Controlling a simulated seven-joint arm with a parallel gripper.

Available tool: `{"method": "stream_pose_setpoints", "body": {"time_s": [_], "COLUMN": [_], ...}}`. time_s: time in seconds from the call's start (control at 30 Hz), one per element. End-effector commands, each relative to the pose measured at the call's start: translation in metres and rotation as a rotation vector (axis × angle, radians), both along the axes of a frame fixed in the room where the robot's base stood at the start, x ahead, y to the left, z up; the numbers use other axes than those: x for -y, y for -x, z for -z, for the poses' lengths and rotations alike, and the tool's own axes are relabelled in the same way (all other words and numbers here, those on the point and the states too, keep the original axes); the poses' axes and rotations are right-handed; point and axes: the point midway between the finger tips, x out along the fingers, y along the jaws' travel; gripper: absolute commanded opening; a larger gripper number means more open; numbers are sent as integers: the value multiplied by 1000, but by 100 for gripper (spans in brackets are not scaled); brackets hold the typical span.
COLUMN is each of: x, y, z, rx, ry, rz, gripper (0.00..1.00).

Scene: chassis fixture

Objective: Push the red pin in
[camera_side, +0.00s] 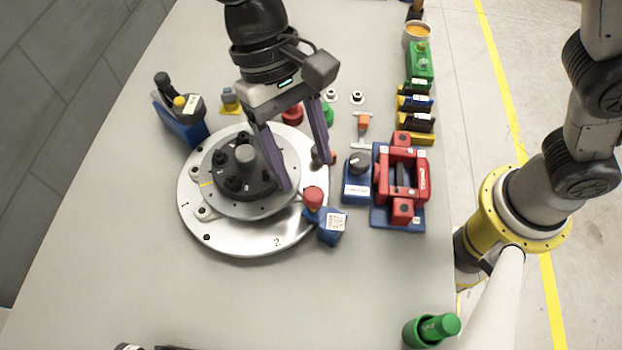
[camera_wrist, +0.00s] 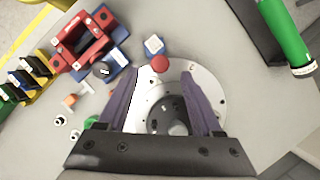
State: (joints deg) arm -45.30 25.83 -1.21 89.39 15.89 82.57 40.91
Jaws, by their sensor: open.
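The red pin (camera_side: 313,196) is a short red cap at the right rim of the round silver plate (camera_side: 220,241), beside a blue block (camera_side: 333,228) with a white label. In the wrist view the red pin (camera_wrist: 160,63) shows just beyond my fingertips, with the blue block (camera_wrist: 154,45) behind it. My gripper (camera_side: 306,174) is open, with two purple fingers pointing down over the plate. Nothing is between the fingers. The fingers, also seen in the wrist view (camera_wrist: 160,82), appear apart from the pin. How far the pin stands out is hard to tell.
A dark hub (camera_side: 240,175) with several black knobs stands on the plate. A red clamp fixture (camera_side: 403,178) on a blue base and a blue box with a black knob (camera_side: 358,182) are to the right. A green cylinder (camera_side: 432,330) is at the front edge.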

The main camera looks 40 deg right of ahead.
Motion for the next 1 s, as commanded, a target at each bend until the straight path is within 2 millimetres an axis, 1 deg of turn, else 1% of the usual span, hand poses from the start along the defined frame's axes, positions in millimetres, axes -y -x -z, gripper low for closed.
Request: {"method": "stream_pose_setpoints", "body": {"time_s": [0.03, 0.1, 0.2, 0.3, 0.43, 0.7, 0.77, 0.8, 0.87, 1.0], "x": [0, 0, 0, 0, 0, 0, 0, 0, 0, 0], "y": [5, 9, 13, 17, 19, 19, 19, 19, 19, 19], "z": [9, 20, 32, 40, 45, 46, 46, 46, 46, 46], "rx": [-3, -2, -2, -1, 0, 0, 0, 0, 0, 0], "ry": [2, 3, 1, 0, -1, -1, -1, -1, -1, -1], "rz": [-2, -1, 1, 1, 1, 1, 1, 1, 1, 1], "gripper": [67, 67, 67, 67, 67, 67, 56, 49, 38, 13]}}
